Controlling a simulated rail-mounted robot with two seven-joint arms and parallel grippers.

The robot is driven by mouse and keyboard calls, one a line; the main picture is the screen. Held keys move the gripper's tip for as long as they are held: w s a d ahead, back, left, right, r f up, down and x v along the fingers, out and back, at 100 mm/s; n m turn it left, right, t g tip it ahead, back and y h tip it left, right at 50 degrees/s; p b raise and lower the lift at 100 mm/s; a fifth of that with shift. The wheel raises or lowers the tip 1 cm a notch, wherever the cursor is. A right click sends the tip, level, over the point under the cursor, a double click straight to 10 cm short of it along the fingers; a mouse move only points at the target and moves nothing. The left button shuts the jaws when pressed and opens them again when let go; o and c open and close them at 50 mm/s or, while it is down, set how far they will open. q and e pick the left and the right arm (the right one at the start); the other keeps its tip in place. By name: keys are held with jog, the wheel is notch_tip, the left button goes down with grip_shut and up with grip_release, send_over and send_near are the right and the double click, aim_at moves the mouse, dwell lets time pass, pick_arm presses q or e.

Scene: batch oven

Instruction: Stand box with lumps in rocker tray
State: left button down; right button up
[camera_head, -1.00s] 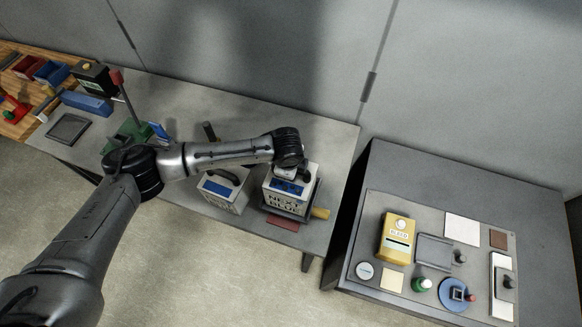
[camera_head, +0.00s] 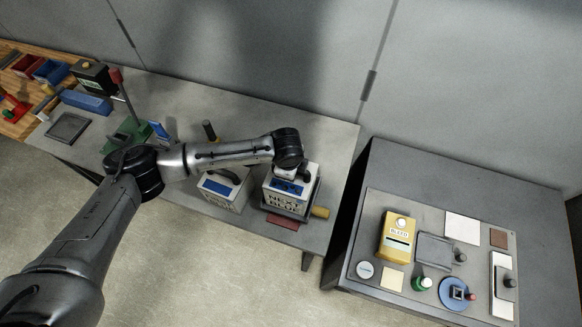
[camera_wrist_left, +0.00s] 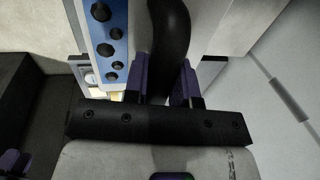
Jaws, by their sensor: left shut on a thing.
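The box with lumps (camera_head: 284,203) is pale, with a blue top strip bearing dark round lumps and "NEXT BLUE" lettering on its front. It is at the right end of the long bench, on or just over a grey tray (camera_head: 313,199) that I take for the rocker tray. The box hides most of this tray, so I cannot tell whether it is fully seated. My left gripper (camera_head: 291,175) is above the box. In the wrist view its purple-padded fingers (camera_wrist_left: 167,88) are shut on the dark curved handle (camera_wrist_left: 170,30), beside the blue strip (camera_wrist_left: 108,38). My right gripper is out of view.
A similar pale box (camera_head: 222,193) with a dark handle stands close on the left. A yellow cylinder (camera_head: 320,213) and a red plate (camera_head: 283,222) lie by the tray. A green device (camera_head: 128,132) stands farther left. The right table (camera_head: 440,165) holds a yellow box and small items.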

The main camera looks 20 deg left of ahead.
pick_arm(q)
jog(key=shift+w, duration=0.1)
jog(key=c, duration=1.1)
grip_release()
jog(key=shift+o, duration=1.3)
jog(key=shift+f, duration=0.3)
jog(key=s+r+p, duration=0.2)
jog(key=r+p, duration=0.2)
jog(key=r, duration=1.5)
jog(key=s+r+p, duration=0.3)
jog(key=r+p, duration=0.2)
jog(key=r, duration=1.4)
jog(key=shift+s+r, duration=0.15)
jog(key=shift+r, duration=0.1)
jog(key=shift+d+f, duration=0.1)
